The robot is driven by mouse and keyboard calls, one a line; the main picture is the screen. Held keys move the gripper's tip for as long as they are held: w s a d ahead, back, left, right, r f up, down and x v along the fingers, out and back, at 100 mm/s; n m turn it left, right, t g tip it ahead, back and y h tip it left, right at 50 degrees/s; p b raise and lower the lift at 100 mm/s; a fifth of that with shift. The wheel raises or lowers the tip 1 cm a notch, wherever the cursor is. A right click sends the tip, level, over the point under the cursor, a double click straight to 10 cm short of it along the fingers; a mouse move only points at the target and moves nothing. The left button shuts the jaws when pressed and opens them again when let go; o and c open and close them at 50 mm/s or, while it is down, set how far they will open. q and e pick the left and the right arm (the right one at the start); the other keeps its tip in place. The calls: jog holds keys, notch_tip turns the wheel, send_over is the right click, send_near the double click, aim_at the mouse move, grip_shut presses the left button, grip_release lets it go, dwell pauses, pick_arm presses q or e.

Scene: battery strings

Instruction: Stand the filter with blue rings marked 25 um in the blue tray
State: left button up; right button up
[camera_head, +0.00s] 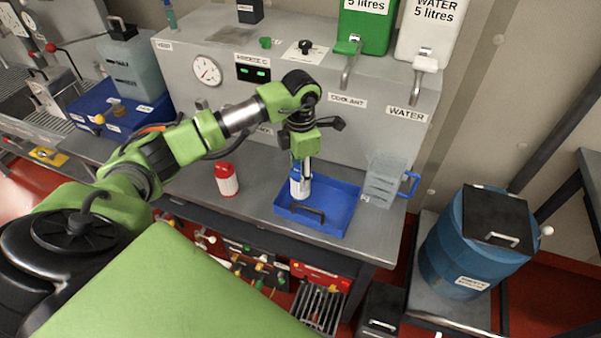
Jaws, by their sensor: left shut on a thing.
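The filter with blue rings (296,187) is a white upright cylinder at the left side of the blue tray (344,212). Its 25 um marking is too small to read. My left gripper (300,168) points down and is shut on the filter's top. The filter is over or in the tray; I cannot tell whether its base touches the tray floor. A second filter, white with a red top (227,180), stands on the grey bench to the left of the tray. My right gripper is not in view.
A clear jug with a blue handle (383,180) stands right of the tray. Behind is a grey panel (350,123) with a gauge and taps under a green coolant can (366,25) and a white water can (428,28). A blue drum (466,245) stands at the right.

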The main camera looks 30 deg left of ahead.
pick_arm(q)
jog(key=shift+f+b, duration=0.35)
jog(key=shift+f, duration=0.15)
jog(key=o, duration=1.6)
jog(key=shift+c, duration=0.2)
jog(key=shift+r, duration=0.1)
notch_tip(320, 180, up, 12)
